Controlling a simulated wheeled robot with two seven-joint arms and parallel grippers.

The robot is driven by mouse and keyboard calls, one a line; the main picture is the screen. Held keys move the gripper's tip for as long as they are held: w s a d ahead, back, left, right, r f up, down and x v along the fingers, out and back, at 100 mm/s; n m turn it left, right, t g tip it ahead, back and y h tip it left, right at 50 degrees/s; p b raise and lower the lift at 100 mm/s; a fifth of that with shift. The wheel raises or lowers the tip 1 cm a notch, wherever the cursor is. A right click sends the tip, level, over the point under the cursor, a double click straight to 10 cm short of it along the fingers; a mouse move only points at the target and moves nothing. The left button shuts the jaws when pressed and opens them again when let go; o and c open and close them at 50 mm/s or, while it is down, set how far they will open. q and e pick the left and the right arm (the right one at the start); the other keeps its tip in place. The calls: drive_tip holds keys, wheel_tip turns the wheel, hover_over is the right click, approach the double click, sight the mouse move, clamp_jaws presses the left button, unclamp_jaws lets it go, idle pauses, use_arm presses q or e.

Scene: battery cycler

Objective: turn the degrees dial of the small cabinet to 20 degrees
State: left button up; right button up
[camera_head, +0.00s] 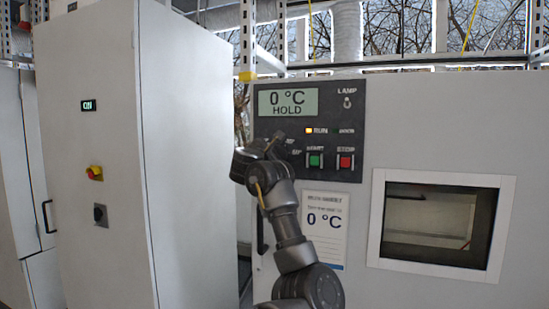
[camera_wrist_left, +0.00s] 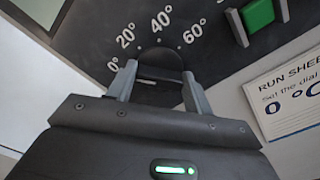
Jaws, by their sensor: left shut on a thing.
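The small cabinet (camera_head: 370,115) is white with a dark control panel. Its display (camera_head: 288,102) reads 0 °C HOLD. The degrees dial (camera_wrist_left: 158,62) is dark and round, below an arc of marks reading 0°, 20°, 40° and 60°. My left gripper (camera_head: 273,143) is at the panel's lower left and covers most of the dial in the head view. In the left wrist view its two grey fingers (camera_wrist_left: 159,80) are on either side of the dial, shut on it. I cannot tell where the dial's pointer stands. My right gripper is not in view.
A green START button (camera_head: 315,160) and a red STOP button (camera_head: 345,162) sit right of the dial. Below, a run sheet (camera_head: 324,230) shows 0 °C, beside a window (camera_head: 440,225). A tall white cabinet (camera_head: 95,150) stands close on the left.

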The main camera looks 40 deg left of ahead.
use_arm(q)
drive_tip(key=shift+f+m+b, duration=0.15)
drive_tip(key=shift+m+b, duration=1.15)
drive_tip(key=shift+m, duration=2.4)
drive_tip(key=o, duration=1)
drive_tip(key=shift+b+v, duration=1.2)
drive_tip(key=shift+v, duration=4.2)
